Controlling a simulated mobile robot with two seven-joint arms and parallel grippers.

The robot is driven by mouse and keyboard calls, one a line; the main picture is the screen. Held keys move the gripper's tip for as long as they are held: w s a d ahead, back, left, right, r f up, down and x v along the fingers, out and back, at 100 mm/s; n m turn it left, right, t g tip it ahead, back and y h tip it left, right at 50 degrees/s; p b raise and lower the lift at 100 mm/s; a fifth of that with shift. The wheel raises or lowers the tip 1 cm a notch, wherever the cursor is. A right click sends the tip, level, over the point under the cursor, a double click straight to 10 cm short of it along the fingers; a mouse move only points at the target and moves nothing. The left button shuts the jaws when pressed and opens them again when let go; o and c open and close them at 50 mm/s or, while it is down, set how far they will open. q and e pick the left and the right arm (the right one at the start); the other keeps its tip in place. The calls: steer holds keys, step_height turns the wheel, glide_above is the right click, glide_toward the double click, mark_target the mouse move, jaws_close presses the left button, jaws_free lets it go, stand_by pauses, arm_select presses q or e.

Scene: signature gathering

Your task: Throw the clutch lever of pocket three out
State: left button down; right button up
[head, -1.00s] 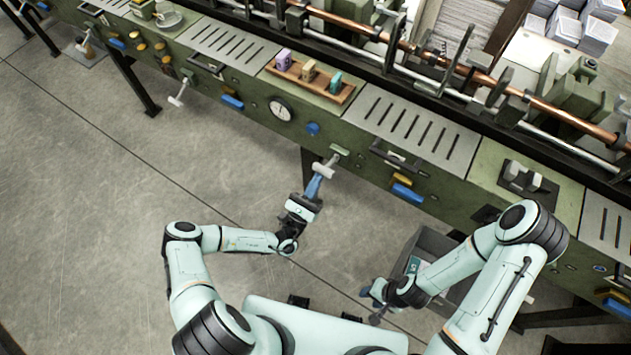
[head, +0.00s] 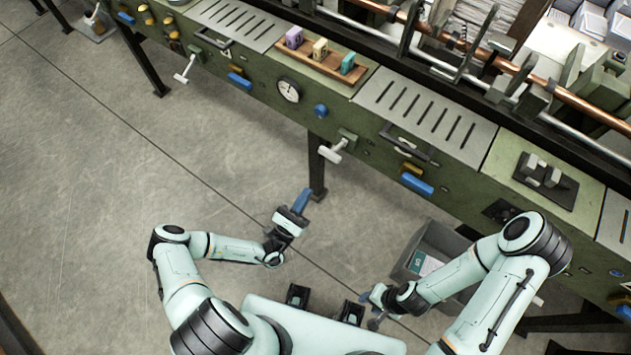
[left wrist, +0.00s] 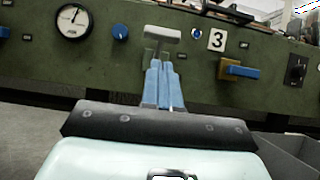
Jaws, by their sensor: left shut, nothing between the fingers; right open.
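The clutch lever (head: 331,152) is a pale T-shaped handle on a small green mount on the machine's front. My left gripper (head: 302,200) has blue fingers, shut and empty, below and apart from the handle in the head view. In the left wrist view its fingertips (left wrist: 159,66) point toward the lever. My right gripper (head: 375,303) is open, low and away from the machine.
A similar lever (head: 185,70) sits farther left on the panel. A dial (head: 288,90), a blue knob (head: 321,110) and a blue handle (head: 416,184) are nearby. A grey bin (head: 450,243) stands on the floor at right. Floor left of my left arm is clear.

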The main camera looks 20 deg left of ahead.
arm_select(q)
steer(key=shift+s+a+f, duration=0.15)
steer(key=shift+s, duration=0.35)
steer(key=shift+s+a+f, duration=0.15)
steer(key=shift+s+f, duration=0.05)
steer(key=shift+s, duration=0.3)
steer(key=shift+s+a+f, duration=0.15)
steer(key=shift+s, duration=0.35)
